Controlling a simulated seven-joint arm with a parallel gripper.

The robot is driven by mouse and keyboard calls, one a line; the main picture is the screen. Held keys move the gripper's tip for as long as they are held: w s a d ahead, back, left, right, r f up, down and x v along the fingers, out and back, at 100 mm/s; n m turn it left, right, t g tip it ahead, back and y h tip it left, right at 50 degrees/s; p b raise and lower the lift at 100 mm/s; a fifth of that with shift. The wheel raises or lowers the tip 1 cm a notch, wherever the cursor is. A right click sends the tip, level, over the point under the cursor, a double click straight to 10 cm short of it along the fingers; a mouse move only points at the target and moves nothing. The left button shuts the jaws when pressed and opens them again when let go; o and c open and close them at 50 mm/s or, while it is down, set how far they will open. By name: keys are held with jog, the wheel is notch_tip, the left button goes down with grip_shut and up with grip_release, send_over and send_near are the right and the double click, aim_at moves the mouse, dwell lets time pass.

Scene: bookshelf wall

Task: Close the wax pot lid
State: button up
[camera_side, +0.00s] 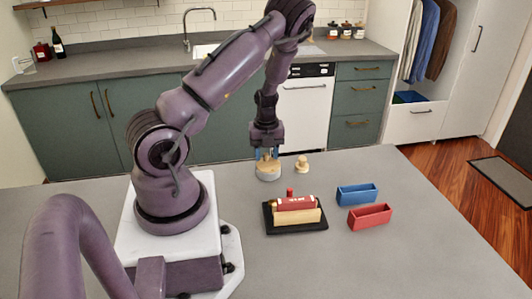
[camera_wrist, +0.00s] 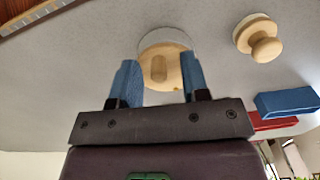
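A round pale pot (camera_side: 268,173) stands on the grey table below my gripper (camera_side: 268,155). In the wrist view, the pot (camera_wrist: 165,36) has a whitish rim, a wooden-coloured top and a short upright wooden piece (camera_wrist: 159,68) on or in it. I cannot tell whether that piece is part of a lid. My gripper's blue fingers (camera_wrist: 159,82) are apart, on either side of the wooden piece, with gaps visible. A separate wooden disc with a round knob (camera_side: 302,164) stands on the table right of the pot; it also shows in the wrist view (camera_wrist: 254,34).
A black tray (camera_side: 268,231) holding a red and a tan block (camera_side: 296,203) lies nearer the camera. A blue bin (camera_side: 357,195) and a red bin (camera_side: 370,217) stand to the right. The table is clear left of the pot and at the far right.

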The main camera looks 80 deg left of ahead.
aim_at(266, 153)
notch_tip(266, 153, up, 13)
dwell(0.6)
dwell(0.3)
